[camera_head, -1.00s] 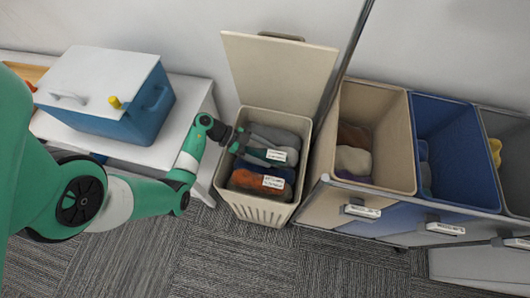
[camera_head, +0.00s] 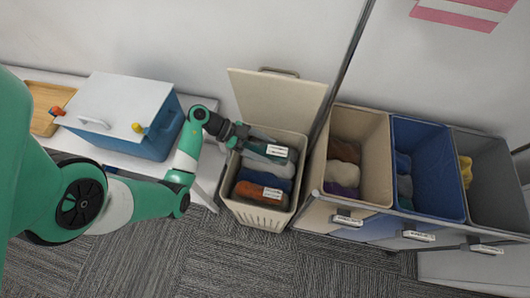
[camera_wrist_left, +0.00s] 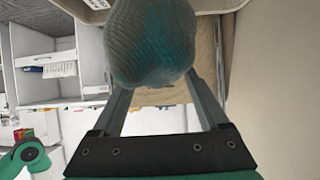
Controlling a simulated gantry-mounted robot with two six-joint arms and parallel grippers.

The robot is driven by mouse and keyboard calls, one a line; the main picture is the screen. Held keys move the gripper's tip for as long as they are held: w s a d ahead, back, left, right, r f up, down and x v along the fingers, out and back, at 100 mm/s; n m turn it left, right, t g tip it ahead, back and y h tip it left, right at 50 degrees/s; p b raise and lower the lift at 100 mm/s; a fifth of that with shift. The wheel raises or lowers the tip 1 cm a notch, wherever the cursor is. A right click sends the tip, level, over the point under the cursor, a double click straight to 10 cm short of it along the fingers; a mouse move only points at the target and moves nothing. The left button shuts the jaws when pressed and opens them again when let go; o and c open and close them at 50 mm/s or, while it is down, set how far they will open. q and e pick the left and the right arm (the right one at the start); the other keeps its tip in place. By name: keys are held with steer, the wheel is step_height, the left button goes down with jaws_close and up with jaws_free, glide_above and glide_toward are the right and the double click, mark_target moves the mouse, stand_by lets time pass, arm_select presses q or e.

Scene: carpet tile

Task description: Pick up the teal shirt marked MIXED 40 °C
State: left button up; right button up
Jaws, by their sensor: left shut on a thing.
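The teal shirt (camera_head: 268,142), a rolled dark teal bundle with a white tag (camera_head: 277,151), is at the top of the beige hamper (camera_head: 259,215), over the other clothes. The tag's print is too small to read. My left gripper (camera_head: 242,138) reaches in from the left and is shut on the shirt's left end. In the left wrist view the shirt (camera_wrist_left: 152,40) is a ribbed teal bundle between the two fingers. My right gripper is not in view.
Grey, blue and orange-brown (camera_head: 262,194) clothes lie in the hamper, whose lid (camera_head: 277,98) stands open behind. Beige (camera_head: 375,150), blue (camera_head: 430,165) and grey (camera_head: 490,170) bins stand in a metal frame at right. A blue box (camera_head: 165,125) sits on a white bench at left.

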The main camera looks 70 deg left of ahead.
mark_target(265, 148)
arm_select(q)
step_height(265, 148, up, 13)
steer(key=p, duration=0.5)
steer(key=shift+f, duration=0.15)
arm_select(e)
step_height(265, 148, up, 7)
